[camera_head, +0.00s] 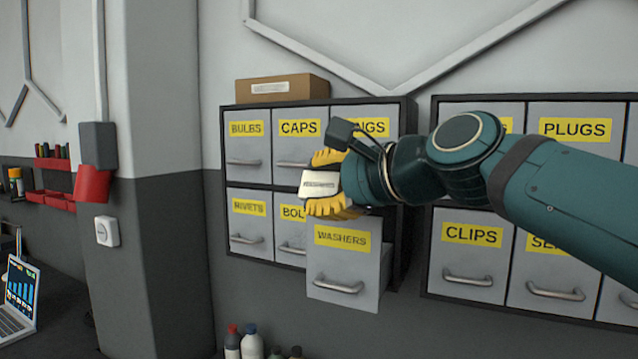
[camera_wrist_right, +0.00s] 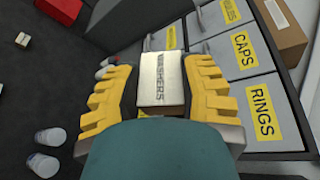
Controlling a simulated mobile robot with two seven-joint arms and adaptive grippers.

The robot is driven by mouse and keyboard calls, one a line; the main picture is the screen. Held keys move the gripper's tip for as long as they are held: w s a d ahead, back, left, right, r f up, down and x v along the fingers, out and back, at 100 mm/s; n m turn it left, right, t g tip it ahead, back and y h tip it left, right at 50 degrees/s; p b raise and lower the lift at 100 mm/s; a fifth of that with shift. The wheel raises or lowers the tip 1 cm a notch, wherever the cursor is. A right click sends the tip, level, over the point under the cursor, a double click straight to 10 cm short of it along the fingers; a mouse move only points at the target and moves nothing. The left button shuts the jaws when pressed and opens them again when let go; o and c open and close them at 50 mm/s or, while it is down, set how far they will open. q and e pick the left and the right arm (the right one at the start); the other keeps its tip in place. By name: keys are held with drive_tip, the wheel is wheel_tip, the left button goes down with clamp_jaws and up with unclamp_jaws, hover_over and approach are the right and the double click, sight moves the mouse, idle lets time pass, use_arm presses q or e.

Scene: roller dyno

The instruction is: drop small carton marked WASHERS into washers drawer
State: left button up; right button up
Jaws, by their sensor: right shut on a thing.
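The small carton (camera_head: 320,185) is pale with dark lettering. It also shows in the right wrist view (camera_wrist_right: 160,80), where it reads WASHERS. My right gripper (camera_head: 328,183) is shut on it, with yellow fingers on both sides. The washers drawer (camera_head: 345,275) is pulled out from the lower right of the left cabinet, its yellow label facing me. The gripper and carton are above the drawer, near its left side. The inside of the drawer is mostly hidden by the gripper. My left gripper is not in view.
The left cabinet (camera_head: 408,150) also has drawers marked BULBS, CAPS and RIVETS, which look shut. A cardboard box (camera_head: 282,90) sits on top. A second cabinet (camera_head: 427,230) stands at the right, behind my right arm. Bottles (camera_head: 250,342) stand below.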

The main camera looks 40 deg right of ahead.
drive_tip(key=w+d+f, duration=0.1)
drive_tip(key=w+d, duration=0.4)
drive_tip(key=d, duration=0.5)
drive_tip(key=shift+w+d+f, duration=0.3)
drive_tip(key=shift+d+f, duration=0.05)
drive_tip(key=o, duration=1.2)
drive_tip(key=shift+o, duration=0.2)
drive_tip(key=shift+a, duration=0.1)
drive_tip(key=shift+f, duration=0.15)
drive_tip(key=shift+s+a+r, duration=0.1)
drive_tip(key=shift+s+a, duration=0.2)
drive_tip(key=shift+a, duration=0.25)
drive_tip(key=shift+s+a+r, duration=0.1)
drive_tip(key=shift+s+a, duration=0.2)
drive_tip(key=shift+a, duration=0.25)
drive_tip(key=shift+s+a+r, duration=0.3)
drive_tip(key=shift+s+a, duration=0.25)
drive_tip(key=shift+a, duration=0.55)
drive_tip(key=shift+s+a+r, duration=0.3)
drive_tip(key=shift+s+a, duration=0.3)
drive_tip(key=shift+a, duration=0.5)
drive_tip(key=shift+s+a+r, duration=0.3)
drive_tip(key=shift+s+a, duration=0.25)
drive_tip(key=shift+a, duration=0.55)
